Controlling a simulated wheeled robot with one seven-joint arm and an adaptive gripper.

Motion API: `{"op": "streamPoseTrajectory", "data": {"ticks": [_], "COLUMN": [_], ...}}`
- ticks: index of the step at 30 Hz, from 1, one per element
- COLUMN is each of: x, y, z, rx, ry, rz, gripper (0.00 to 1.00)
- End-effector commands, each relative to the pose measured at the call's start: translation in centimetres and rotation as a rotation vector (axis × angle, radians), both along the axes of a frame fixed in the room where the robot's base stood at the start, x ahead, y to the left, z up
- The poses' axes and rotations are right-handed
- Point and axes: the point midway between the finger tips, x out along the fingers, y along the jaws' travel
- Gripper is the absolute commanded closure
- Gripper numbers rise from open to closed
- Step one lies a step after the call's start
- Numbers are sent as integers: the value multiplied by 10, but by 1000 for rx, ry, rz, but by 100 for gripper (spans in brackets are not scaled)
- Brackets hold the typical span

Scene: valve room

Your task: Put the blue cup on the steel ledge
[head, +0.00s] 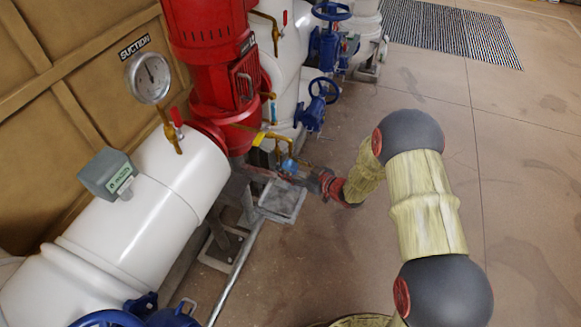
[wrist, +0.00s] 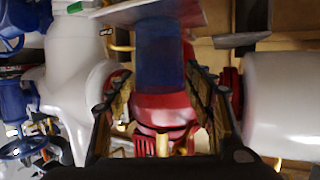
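The blue cup (head: 290,166) is small in the head view, at the far edge of the steel ledge (head: 282,201). In the wrist view the dark blue cup (wrist: 160,55) is between my two fingers, upside down in that picture. My gripper (head: 304,175) reaches in from the right. The pale ledge (wrist: 120,13) crosses the top of the wrist view beside the cup's base. I cannot tell whether base and ledge touch.
A red pump (head: 215,60) stands behind the ledge. A thick white pipe (head: 140,210) runs along its left, with a gauge (head: 148,77) above. Thin brass pipes (head: 275,140) are close behind the cup. Blue handwheels (head: 324,90) stand farther back. The floor at right is clear.

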Motion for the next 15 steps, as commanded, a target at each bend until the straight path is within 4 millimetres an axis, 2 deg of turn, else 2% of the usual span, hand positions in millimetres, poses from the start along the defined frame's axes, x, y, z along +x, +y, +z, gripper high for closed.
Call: {"op": "streamPoseTrajectory", "data": {"ticks": [3, 15], "x": [0, -2], "y": [0, -3], "z": [0, 5], "rx": [0, 0], "ry": [0, 0], "rz": [0, -1], "gripper": [39, 39]}}
